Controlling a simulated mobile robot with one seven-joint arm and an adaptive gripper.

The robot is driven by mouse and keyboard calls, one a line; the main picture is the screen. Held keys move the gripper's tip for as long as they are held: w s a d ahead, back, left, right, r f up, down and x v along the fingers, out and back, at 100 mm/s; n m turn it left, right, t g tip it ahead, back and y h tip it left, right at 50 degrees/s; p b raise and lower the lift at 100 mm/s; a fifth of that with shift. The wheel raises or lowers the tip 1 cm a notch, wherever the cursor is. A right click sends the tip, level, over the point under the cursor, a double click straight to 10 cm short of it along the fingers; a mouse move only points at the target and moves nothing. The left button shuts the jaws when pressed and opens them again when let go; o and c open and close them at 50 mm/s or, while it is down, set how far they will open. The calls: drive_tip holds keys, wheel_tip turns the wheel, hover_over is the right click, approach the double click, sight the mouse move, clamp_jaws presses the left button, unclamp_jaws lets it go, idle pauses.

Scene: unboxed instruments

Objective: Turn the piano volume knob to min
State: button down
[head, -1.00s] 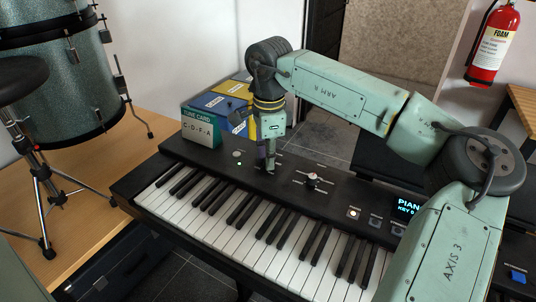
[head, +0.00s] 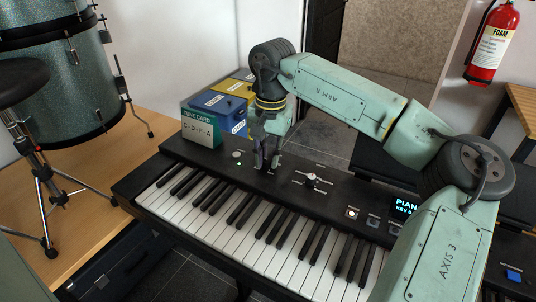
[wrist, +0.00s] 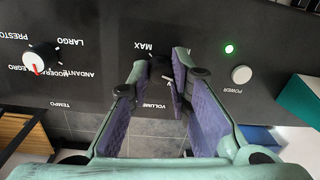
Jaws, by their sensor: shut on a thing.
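The piano (head: 330,203) has a dark top panel with white and black keys in front. My gripper (head: 267,164) points down at the panel, left of the middle, with its two purple-padded fingers on either side of the volume knob. In the wrist view, the fingertips (wrist: 160,66) close on the volume knob (wrist: 166,77), which shows only as a small dark and pale patch between them. The MAX label (wrist: 143,47) and the VOLUME label (wrist: 153,106) show upside down beside the fingers. No MIN label is readable, and the knob's exact pointer direction is hard to tell.
The white tempo knob (wrist: 40,58) with a red pointer is on one side. The power button (wrist: 241,74) and lit green light (wrist: 229,48) are on the other. A tune card box (head: 202,128) stands behind the piano's left end, near blue and yellow boxes (head: 220,103).

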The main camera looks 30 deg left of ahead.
sight(269, 159)
drive_tip(key=n, duration=0.6)
drive_tip(key=shift+n, duration=0.3)
drive_tip(key=n+p, duration=0.1)
drive_tip(key=n, duration=0.5)
idle(0.4)
drive_tip(key=c, duration=1.5)
unclamp_jaws()
drive_tip(key=shift+o, duration=0.2)
drive_tip(key=shift+r, duration=0.15)
wheel_tip(269, 159, up, 12)
drive_tip(key=shift+w, duration=0.25)
